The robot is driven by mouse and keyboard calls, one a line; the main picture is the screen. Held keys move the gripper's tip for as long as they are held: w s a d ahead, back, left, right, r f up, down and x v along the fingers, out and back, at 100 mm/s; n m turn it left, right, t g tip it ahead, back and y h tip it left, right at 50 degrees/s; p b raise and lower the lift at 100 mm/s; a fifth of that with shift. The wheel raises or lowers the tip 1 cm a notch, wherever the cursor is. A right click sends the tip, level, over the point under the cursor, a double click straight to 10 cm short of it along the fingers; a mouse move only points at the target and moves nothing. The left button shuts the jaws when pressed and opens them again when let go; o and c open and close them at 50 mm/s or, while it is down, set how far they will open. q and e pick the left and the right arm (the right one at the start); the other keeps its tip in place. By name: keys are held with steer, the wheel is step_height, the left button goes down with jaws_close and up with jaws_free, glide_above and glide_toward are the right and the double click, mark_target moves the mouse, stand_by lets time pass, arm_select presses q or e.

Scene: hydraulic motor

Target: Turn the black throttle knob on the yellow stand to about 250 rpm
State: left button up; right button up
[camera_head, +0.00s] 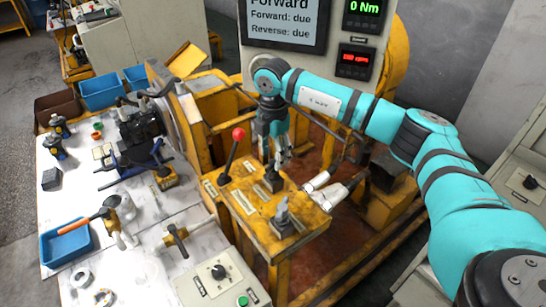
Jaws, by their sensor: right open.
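The yellow stand (238,206) is in the middle of the head view. A lever with a red ball (238,133) rises from its left side. A black knob-like part (272,182) stands on its top near the back. A grey-and-black knob (283,217) sits nearer the front; I cannot tell which is the throttle knob. My right gripper (282,160) points down just above the back part, with its fingers open and empty. I cannot tell whether it touches that part. My left gripper is out of view.
A screen (283,22) reads "Forward: due, Reverse: due". A green display (363,9) shows 0 Nm; a small red display (354,59) is too small to read surely. The workbench (135,265) at left holds tools, a blue tray (66,244) and a control box (222,284).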

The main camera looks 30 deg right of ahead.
mark_target(273, 165)
step_height(273, 165, down, 2)
steer(key=shift+f, duration=0.45)
jaws_close()
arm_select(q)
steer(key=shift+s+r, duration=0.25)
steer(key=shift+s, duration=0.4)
